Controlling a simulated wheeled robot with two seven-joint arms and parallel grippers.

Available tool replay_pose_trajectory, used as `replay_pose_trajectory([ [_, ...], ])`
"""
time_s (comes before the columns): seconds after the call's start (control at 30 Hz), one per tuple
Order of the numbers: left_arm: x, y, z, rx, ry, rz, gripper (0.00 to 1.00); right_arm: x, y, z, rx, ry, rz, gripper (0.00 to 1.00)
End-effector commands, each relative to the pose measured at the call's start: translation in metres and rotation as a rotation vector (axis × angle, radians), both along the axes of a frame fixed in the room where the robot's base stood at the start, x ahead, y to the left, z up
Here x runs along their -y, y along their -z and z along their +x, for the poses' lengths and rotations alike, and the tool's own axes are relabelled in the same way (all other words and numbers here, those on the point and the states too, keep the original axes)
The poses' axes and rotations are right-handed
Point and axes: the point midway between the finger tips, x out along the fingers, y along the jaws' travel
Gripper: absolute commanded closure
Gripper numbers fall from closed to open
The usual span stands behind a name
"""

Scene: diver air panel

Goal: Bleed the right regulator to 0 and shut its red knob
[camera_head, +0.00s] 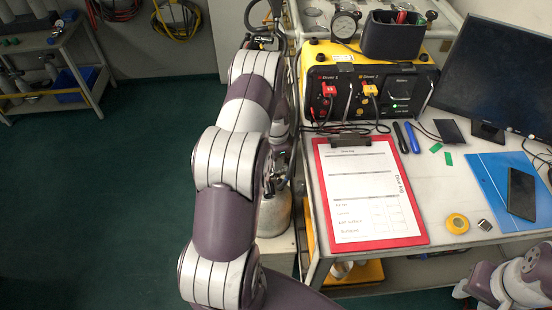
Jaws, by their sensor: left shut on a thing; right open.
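The pale air panel (318,14) stands at the back, cut off by the top edge of the picture. A round dial gauge (344,26) is on its front; its reading is too small to tell. I cannot make out the regulator's red knob. My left arm reaches up the middle of the picture. My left gripper (263,42), small and dark at its far end, is left of the panel, partly hidden by my arm. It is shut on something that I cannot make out. My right arm shows at the bottom right corner; its gripper is not in view.
A yellow and black diver comms box (319,86) with a dark bin (393,36) on top stands before the panel. A red clipboard (420,232), blue folder (536,176), yellow tape roll (457,223) and monitor (497,75) crowd the table. A metal cylinder (276,213) stands beside my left arm.

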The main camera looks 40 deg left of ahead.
Motion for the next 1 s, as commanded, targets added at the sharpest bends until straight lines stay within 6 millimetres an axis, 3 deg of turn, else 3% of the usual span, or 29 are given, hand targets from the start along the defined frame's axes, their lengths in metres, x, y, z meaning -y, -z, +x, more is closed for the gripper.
replay_pose_trajectory([
  [0.23, 0.000, 0.000, 0.001, 0.001, -0.001, 0.000, 1.00, 0.000, 0.000, 0.000, 0.000, 0.000, 0.000, 0.57],
  [0.27, 0.000, 0.000, 0.001, 0.001, -0.001, 0.000, 0.72, 0.000, 0.000, 0.000, 0.000, 0.000, 0.000, 0.57],
  [0.3, 0.000, 0.000, 0.001, 0.001, -0.001, 0.000, 0.59, 0.000, 0.000, 0.000, 0.000, 0.000, 0.000, 0.57],
  [0.33, 0.000, 0.000, 0.001, 0.001, -0.001, 0.000, 0.52, 0.000, 0.000, 0.000, 0.000, 0.000, 0.000, 0.57],
  [0.67, 0.000, -0.005, 0.001, 0.003, -0.001, 0.001, 0.52, 0.000, 0.000, 0.000, 0.000, 0.000, 0.000, 0.57],
  [0.77, -0.001, -0.022, 0.001, 0.005, -0.001, 0.002, 0.52, 0.000, 0.002, 0.000, 0.000, 0.000, 0.000, 0.57],
  [1.0, 0.000, -0.087, 0.001, 0.005, -0.001, 0.003, 0.52, 0.000, 0.006, 0.000, 0.000, 0.000, 0.000, 0.57],
])
